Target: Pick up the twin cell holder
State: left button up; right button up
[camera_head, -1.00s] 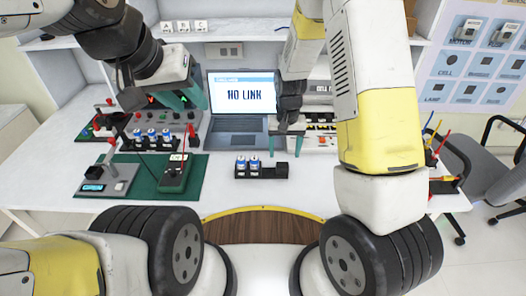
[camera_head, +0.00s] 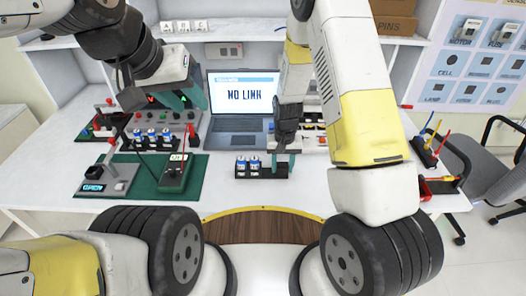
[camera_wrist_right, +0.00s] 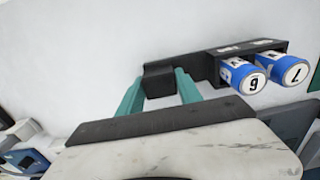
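The twin cell holder (camera_head: 283,171) is a black tray on the white table, in front of the laptop. Two blue-and-white cells (camera_head: 248,165) stand in its left part. My right gripper (camera_head: 281,160) is down at the holder's right end. Its teal fingers (camera_wrist_right: 160,80) are apart, one on each side of the block; contact cannot be made out. My left gripper (camera_head: 186,97) hangs above the back-left panel; its opening is unclear.
A green mat (camera_head: 142,190) at the left carries a meter (camera_head: 175,172) and a small display box reading OPEN (camera_head: 95,187). A panel with several cells stands behind it. The laptop (camera_head: 240,105) reads NO LINK. The table's front middle is clear.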

grip_shut()
jog(key=shift+r, duration=0.1)
jog(key=shift+r, duration=1.45)
jog(key=shift+s+r, duration=0.15)
jog(key=shift+r, duration=0.15)
jog(key=s, duration=0.5)
jog(key=s+a+r, duration=0.1)
jog(key=s, duration=0.4)
jog(key=s+a, duration=0.1)
jog(key=s, duration=0.4)
jog(key=shift+s+r, duration=0.15)
jog(key=shift+s, duration=0.2)
jog(key=shift+w, duration=0.1)
jog(key=shift+w+d+f, duration=0.35)
jog(key=shift+w+f, duration=0.5)
jog(key=shift+w, duration=1.8)
jog(key=shift+w+d+f, duration=0.3)
jog(key=shift+w+f, duration=0.55)
jog(key=shift+w, duration=1.75)
jog(key=shift+w+d+f, duration=0.35)
jog(key=shift+w+f, duration=0.5)
jog(key=shift+w, duration=1.8)
